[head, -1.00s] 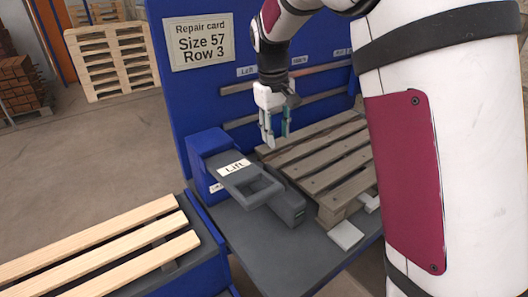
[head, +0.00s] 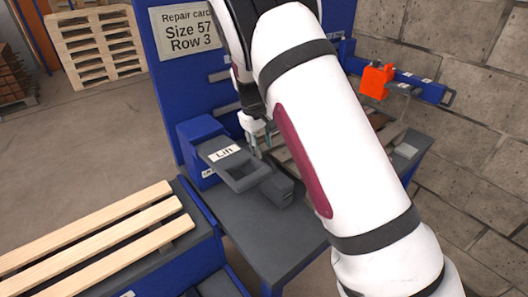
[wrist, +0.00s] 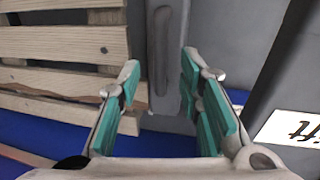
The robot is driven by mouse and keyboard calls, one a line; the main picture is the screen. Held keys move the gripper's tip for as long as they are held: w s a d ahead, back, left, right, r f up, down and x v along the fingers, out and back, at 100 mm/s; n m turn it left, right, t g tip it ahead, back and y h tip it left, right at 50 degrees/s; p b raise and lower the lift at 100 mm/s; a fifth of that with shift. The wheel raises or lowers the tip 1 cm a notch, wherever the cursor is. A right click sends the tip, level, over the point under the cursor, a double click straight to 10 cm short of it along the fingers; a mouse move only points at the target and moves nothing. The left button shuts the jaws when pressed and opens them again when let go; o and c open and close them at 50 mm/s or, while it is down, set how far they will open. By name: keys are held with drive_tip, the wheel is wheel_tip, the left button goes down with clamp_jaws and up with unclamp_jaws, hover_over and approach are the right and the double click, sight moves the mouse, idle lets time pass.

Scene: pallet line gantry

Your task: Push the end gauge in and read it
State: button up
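My gripper (head: 258,140) is beside the grey paddle labelled "Lift" (head: 240,172), partly hidden by my arm. In the wrist view my gripper (wrist: 160,80) is open and empty, its teal-padded fingers wide apart. A long grey block with a rounded raised part (wrist: 165,40) shows beyond and between the fingertips; I cannot tell whether they touch it. A grey block also shows beside the paddle in the head view (head: 277,190). An orange block (head: 375,82) sits on a blue rail at the right. No label I can read names the end gauge, and no reading shows.
A worn slatted pallet (wrist: 60,45) lies by the block, mostly hidden by my arm in the head view. A card (head: 186,32) on the blue panel reads "Size 57 Row 3". Pale slats (head: 100,235) lie at front left. The grey table's front (head: 270,240) is bare.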

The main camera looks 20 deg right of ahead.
sight(264, 156)
drive_tip(key=shift+w+d+f, duration=0.1)
drive_tip(key=shift+d+f, duration=0.1)
drive_tip(key=shift+f, duration=0.65)
drive_tip(key=shift+d+f, duration=0.15)
drive_tip(key=shift+f, duration=0.7)
clamp_jaws()
